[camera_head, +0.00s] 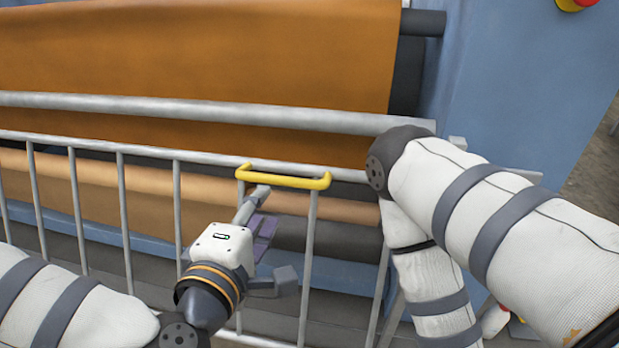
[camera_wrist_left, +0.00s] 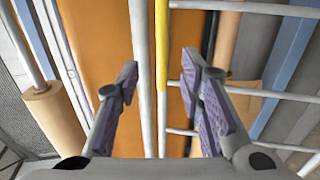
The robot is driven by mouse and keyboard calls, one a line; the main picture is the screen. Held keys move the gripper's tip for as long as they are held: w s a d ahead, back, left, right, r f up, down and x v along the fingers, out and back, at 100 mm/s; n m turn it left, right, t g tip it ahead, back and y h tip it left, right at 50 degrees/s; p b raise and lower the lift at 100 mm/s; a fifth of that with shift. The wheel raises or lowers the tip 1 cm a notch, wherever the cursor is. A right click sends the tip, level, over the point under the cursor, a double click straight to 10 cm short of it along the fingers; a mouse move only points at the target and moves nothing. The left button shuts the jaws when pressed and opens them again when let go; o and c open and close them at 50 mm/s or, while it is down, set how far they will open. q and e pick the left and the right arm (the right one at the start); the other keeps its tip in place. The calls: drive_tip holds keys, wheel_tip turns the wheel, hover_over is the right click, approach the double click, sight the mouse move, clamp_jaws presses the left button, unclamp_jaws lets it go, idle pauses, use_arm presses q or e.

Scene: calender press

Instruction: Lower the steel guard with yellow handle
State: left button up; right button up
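The steel guard (camera_head: 122,205) is a grey frame of upright bars in front of the rollers. Its yellow handle (camera_head: 283,180) is a bent bar on the top rail. My left gripper (camera_head: 262,228) is beside the guard, just below and left of the handle. In the left wrist view, my left gripper (camera_wrist_left: 160,88) is open, with its purple-padded fingers wide apart. The yellow handle (camera_wrist_left: 161,50) and grey rails run through the gap between them. I see no finger closed on the handle. My right arm comes in from the right; its gripper is hidden or out of frame.
A thick grey pipe (camera_head: 190,108) crosses above the guard. An orange sheet (camera_head: 200,50) hangs behind it, with a tan roller (camera_head: 100,172) lower down. The blue machine frame (camera_head: 515,85) stands at the right, with a red and yellow button (camera_head: 574,3) at the top.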

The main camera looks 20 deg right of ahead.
sight(278, 183)
use_arm(q)
drive_tip(key=x, duration=0.5)
drive_tip(key=b+x, duration=0.1)
drive_tip(key=x, duration=0.4)
drive_tip(key=shift+w+f, duration=0.3)
drive_tip(key=shift+w, duration=0.1)
drive_tip(key=shift+w+d, duration=0.2)
drive_tip(key=shift+w, duration=0.15)
clamp_jaws()
use_arm(e)
drive_tip(key=shift+s+a+f+g, duration=0.15)
drive_tip(key=shift+s+f+g, duration=0.25)
drive_tip(key=shift+s+f, duration=0.45)
